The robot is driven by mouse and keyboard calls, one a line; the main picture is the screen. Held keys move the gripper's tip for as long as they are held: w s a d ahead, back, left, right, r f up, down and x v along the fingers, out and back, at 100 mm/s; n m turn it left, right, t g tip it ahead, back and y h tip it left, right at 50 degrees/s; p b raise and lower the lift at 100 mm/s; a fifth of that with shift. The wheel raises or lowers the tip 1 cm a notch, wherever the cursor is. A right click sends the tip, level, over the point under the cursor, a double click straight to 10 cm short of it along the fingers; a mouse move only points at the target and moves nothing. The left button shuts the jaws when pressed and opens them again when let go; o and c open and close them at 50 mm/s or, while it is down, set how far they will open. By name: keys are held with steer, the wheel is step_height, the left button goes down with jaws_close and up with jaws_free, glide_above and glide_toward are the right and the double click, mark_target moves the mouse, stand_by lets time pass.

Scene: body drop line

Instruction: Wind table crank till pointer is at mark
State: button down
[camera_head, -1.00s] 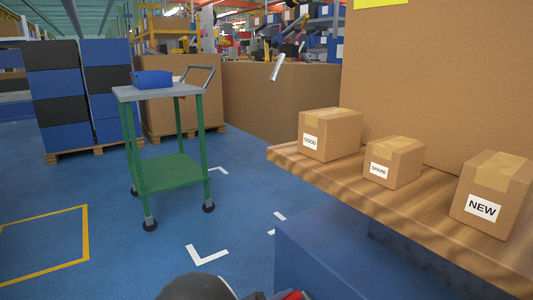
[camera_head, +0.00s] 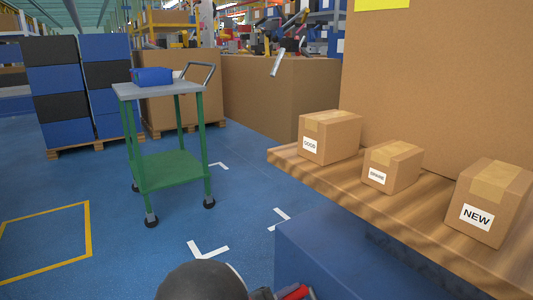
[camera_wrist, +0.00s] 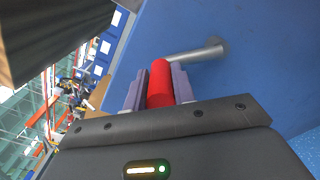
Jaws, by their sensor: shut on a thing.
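The crank has a red grip (camera_wrist: 160,84) and a grey metal arm (camera_wrist: 197,53) that runs to a blue panel (camera_wrist: 255,60) in the wrist view. My gripper (camera_wrist: 158,88) is shut on the red grip, with one grey finger on each side of it. In the head view a bit of the red grip (camera_head: 296,292) shows at the bottom edge, beside a dark rounded part of my arm. The table has a wooden top (camera_head: 410,207) over a blue base (camera_head: 330,255). I cannot make out a pointer or a mark in either view.
Boxes labelled GOOD (camera_head: 330,135), SPARE (camera_head: 392,167) and NEW (camera_head: 490,203) stand on the tabletop. A green trolley (camera_head: 170,170) with a blue bin (camera_head: 152,77) stands at left. Blue floor lies open between trolley and table.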

steer(key=s, duration=0.1)
steer(key=s+d+r, duration=0.1)
steer(key=s+d+p, duration=0.1)
steer(key=shift+s+d+r, duration=0.2)
steer(key=shift+s+r, duration=0.1)
steer(key=shift+r, duration=0.05)
steer(key=shift+s, duration=0.1)
steer(key=s+d, duration=0.1)
steer(key=s, duration=0.1)
steer(key=s+d, duration=0.1)
steer(key=shift+s+d, duration=0.4)
steer(key=shift+b, duration=0.3)
